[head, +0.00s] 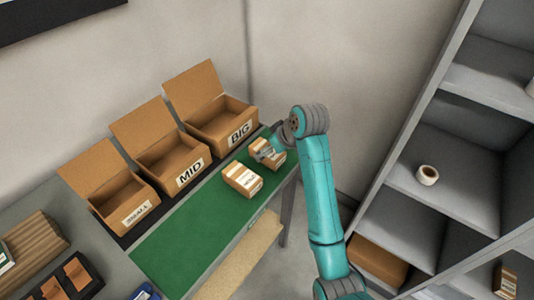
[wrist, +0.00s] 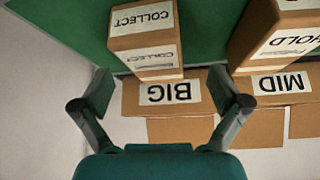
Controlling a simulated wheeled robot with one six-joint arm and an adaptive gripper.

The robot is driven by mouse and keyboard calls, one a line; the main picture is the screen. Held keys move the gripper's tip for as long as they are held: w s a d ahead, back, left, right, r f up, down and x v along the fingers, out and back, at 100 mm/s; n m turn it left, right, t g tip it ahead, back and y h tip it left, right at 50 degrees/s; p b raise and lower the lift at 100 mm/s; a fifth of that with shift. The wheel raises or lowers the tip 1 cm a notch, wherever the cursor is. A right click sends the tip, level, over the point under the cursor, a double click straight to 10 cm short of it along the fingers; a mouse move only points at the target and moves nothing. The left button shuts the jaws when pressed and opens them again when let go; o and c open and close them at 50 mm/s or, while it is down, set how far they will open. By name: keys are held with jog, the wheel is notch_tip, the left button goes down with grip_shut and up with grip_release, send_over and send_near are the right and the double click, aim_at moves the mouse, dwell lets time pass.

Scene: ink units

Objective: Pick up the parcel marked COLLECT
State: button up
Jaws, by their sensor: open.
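The parcel marked COLLECT (wrist: 145,48) is a brown carton with white labels on the green mat, ahead of my open fingers in the wrist view. My gripper (wrist: 168,90) is open, with one finger toward each side of this parcel. I cannot tell whether the fingers touch it. In the head view my gripper (head: 263,152) is over the right-hand parcel (head: 279,160), partly hiding it. A second parcel, marked HOLD (wrist: 268,40), stands to the right in the wrist view, and in the head view it is the left one (head: 243,180).
Open cardboard boxes marked BIG (head: 238,131), MID (head: 188,171) and a smaller one (head: 135,214) line the back of the green mat (head: 185,240). The mat's front left is clear. Grey shelves (head: 440,175) with a tape roll (head: 427,175) stand at right.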

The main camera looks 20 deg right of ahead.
jog(key=x, duration=0.4)
jog(key=shift+w+d, duration=0.1)
jog(key=shift+d, duration=0.05)
jog(key=shift+c, duration=0.2)
jog(key=c, duration=1.5)
